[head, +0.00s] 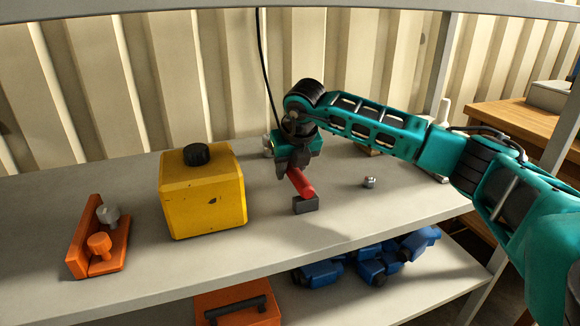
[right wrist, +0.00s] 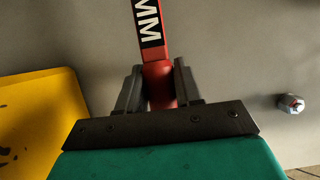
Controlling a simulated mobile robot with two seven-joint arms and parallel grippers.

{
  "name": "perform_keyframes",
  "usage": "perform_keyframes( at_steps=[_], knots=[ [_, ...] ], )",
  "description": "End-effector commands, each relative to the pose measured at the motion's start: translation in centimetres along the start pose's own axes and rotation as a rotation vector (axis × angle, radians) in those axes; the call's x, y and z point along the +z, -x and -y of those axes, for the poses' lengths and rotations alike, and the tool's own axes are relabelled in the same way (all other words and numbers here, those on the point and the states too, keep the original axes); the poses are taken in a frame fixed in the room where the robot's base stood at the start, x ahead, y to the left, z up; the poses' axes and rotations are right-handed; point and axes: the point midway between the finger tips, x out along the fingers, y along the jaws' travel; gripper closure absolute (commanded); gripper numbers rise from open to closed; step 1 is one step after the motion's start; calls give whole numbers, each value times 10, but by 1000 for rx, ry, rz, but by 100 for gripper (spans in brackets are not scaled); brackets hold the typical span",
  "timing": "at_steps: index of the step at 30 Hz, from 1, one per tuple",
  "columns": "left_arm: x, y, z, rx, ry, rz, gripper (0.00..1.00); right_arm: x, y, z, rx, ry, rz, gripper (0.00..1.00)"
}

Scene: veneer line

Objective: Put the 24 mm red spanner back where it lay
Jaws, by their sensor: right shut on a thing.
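My right gripper (head: 291,165) is over the grey upper shelf, to the right of the yellow box. It is shut on the red spanner (head: 301,184). In the right wrist view, the red spanner (right wrist: 158,75) stands between the two grey fingers of the gripper (right wrist: 158,85). A dark label with white letters "MM" shows on it; the size number is out of frame. Its far end is also cut off there. In the head view, a dark grey block (head: 305,204) shows at the lower end of the red part; I cannot tell whether they touch. My left gripper is not in view.
A yellow box (head: 203,195) with a black knob stands left of the gripper. An orange bracket (head: 83,240) is at the far left. A small metal piece (head: 369,182) lies to the right. Blue items (head: 375,266) and an orange case (head: 238,304) are on the lower shelf.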

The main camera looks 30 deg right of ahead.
Motion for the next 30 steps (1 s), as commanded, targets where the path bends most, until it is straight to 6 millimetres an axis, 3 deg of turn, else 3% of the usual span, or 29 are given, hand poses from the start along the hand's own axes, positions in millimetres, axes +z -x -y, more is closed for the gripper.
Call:
perform_keyframes(
  at_steps=[1,2,10,30],
  knots=[
    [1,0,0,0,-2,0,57,1,0,0,2,0,4,100],
    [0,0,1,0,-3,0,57,1,0,0,2,0,4,63],
    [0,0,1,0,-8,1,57,0,0,0,1,0,1,38],
    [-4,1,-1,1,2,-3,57,1,3,0,0,0,0,36]
  ],
)
